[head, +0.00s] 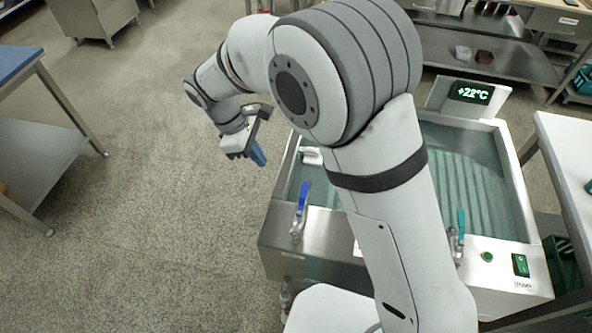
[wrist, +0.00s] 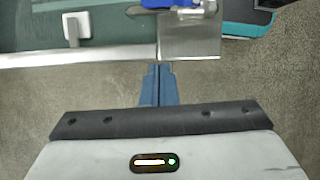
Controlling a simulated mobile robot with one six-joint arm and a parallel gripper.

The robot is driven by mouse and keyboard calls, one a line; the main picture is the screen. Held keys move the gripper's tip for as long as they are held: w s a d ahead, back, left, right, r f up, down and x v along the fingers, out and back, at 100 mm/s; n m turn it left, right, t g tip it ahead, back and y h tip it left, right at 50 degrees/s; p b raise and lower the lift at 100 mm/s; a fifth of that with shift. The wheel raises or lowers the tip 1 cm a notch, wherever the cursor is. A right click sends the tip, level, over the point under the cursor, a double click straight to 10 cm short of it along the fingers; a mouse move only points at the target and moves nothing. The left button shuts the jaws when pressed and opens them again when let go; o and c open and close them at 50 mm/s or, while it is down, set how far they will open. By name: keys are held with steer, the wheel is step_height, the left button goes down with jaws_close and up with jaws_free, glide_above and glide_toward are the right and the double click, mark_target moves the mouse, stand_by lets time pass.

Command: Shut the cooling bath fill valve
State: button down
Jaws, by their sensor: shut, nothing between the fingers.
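The cooling bath (head: 281,236) is a steel tank of water. A valve with a blue lever (head: 302,196) sits on its front left corner; the lever points up in the picture. The blue lever also shows, cut off, at the top edge of the wrist view (wrist: 166,4). A second valve with a teal lever (head: 461,222) is on the front right. I cannot read which one is the fill valve. My gripper (head: 258,155) has blue fingers, shut and empty, left of the bath and apart from the blue lever. The fingers also show in the wrist view (wrist: 159,88).
A white spout (head: 311,156) sits at the bath's left rim. A display (head: 471,93) reads about +22°C at the back. A green switch (head: 520,265) is on the front right. Tables stand at left (head: 16,62) and right (head: 570,150). The floor left of the bath is clear.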

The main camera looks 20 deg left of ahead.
mark_target(304, 190)
stand_by(0.3)
steer(key=p+x, duration=0.1)
steer(key=x, duration=0.9)
steer(key=shift+d+f, duration=0.15)
steer(key=d, duration=0.3)
steer(key=shift+w+d+p, duration=0.35)
steer(key=shift+d, duration=0.05)
